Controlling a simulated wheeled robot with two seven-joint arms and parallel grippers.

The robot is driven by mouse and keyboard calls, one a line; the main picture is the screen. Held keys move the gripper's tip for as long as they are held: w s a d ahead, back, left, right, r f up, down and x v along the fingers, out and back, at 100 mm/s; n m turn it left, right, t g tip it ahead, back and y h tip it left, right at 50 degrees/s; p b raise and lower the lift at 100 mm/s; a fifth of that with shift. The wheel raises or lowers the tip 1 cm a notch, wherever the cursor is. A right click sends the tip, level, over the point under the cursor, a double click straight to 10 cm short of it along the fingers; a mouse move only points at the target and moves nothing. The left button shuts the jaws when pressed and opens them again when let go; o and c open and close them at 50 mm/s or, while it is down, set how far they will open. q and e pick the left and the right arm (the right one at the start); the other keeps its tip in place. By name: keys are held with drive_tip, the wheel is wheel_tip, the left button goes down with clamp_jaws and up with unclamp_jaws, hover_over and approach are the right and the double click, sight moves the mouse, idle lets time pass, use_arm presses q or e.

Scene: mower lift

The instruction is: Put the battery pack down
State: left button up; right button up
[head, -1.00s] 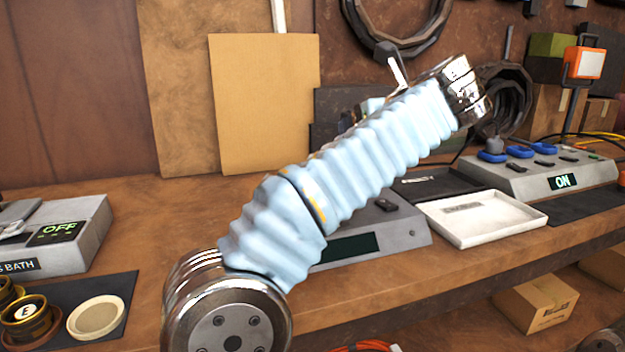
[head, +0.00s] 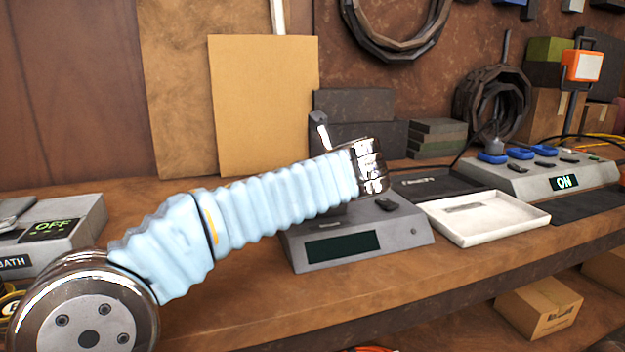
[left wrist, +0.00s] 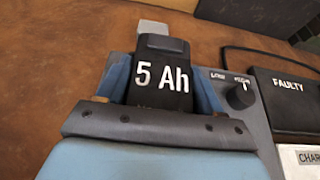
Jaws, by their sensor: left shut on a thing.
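The black battery pack (left wrist: 160,85), marked "5 Ah", shows in the left wrist view between the fingers of my left gripper (left wrist: 162,98), which is shut on it. In the head view my left arm's pale blue sleeve and chrome wrist hide the pack and most of the gripper. The wrist is above the rear of a grey bench unit (head: 342,247) with a dark, blank display. The unit's knob side (left wrist: 238,98) shows right of the pack in the wrist view. I cannot tell whether the pack touches anything below. My right gripper is not in view.
Right of the unit are a black "FAULTY" tray (head: 436,183) and an empty white tray (head: 485,226). A grey unit reading "ON" (head: 545,180) stands further right, one reading "OFF" (head: 62,228) at left. Dark blocks (head: 355,105) stand behind.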

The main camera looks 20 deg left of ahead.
use_arm(q)
drive_tip(key=shift+f, duration=0.2)
drive_tip(key=o, duration=1.4)
drive_tip(key=shift+r, duration=0.3)
drive_tip(key=v, duration=1.2)
drive_tip(key=shift+d+f, duration=0.1)
